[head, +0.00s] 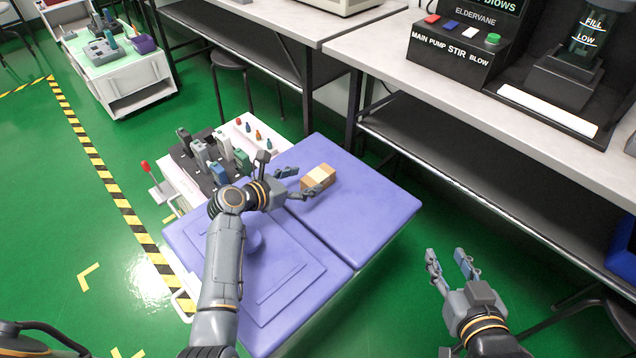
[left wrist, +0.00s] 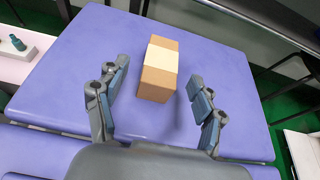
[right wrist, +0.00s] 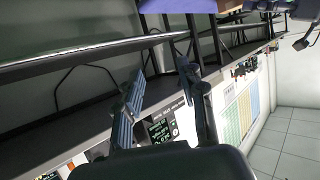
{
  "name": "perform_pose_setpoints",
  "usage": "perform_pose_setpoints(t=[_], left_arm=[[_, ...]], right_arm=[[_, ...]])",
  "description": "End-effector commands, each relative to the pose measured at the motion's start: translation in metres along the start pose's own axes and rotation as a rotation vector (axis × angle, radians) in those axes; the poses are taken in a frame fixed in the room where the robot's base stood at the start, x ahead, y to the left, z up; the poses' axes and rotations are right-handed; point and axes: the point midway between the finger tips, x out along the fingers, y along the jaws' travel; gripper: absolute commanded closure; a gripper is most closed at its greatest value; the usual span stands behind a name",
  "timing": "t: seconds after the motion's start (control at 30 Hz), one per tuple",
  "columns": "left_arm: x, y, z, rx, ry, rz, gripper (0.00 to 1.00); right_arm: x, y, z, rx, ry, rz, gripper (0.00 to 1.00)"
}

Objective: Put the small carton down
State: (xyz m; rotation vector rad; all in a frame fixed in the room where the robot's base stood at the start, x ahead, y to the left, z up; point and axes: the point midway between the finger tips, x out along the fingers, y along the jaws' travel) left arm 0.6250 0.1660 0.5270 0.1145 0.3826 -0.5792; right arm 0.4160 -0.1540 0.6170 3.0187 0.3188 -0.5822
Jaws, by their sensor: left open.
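The small carton (head: 318,178) is a brown box with a pale label band. It rests on the flat purple top of a cart (head: 375,205), toward its far side. My left gripper (head: 304,182) is open beside the carton in the head view. In the left wrist view, the carton (left wrist: 158,70) lies ahead of and between the two spread fingers (left wrist: 160,108), with clear purple surface around it; no finger touches it there. My right gripper (head: 452,262) is open and empty over the green floor, right of the cart. It also shows open in the right wrist view (right wrist: 158,88).
A rack of handheld testers (head: 205,160) stands at the cart's left end, with small coloured pieces beside it. A grey bench (head: 450,95) with a pump control box (head: 455,45) runs behind. A white trolley (head: 125,75) stands at the upper left. Purple surface right of the carton is clear.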

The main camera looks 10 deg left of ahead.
Motion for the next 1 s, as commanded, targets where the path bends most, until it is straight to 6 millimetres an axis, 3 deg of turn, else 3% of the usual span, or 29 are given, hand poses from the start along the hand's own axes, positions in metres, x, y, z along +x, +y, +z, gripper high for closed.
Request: perform_pose_setpoints(t=[0.27,0.47,0.8,1.0], left_arm=[[0.01,0.0,0.0,0.0,-0.001,0.001,0.31],[0.023,-0.001,-0.001,0.001,-0.001,0.0,0.31],[0.049,-0.002,-0.001,0.001,-0.001,0.0,0.31],[0.057,-0.002,0.0,0.001,0.0,0.0,0.31]], right_arm=[[0.003,-0.003,-0.019,0.0,0.102,-0.006,0.6],[0.001,-0.008,-0.053,0.002,0.297,-0.017,0.6],[-0.024,-0.016,-0.114,0.011,0.664,-0.039,0.6],[-0.038,-0.018,-0.132,0.015,0.788,-0.046,0.6]])
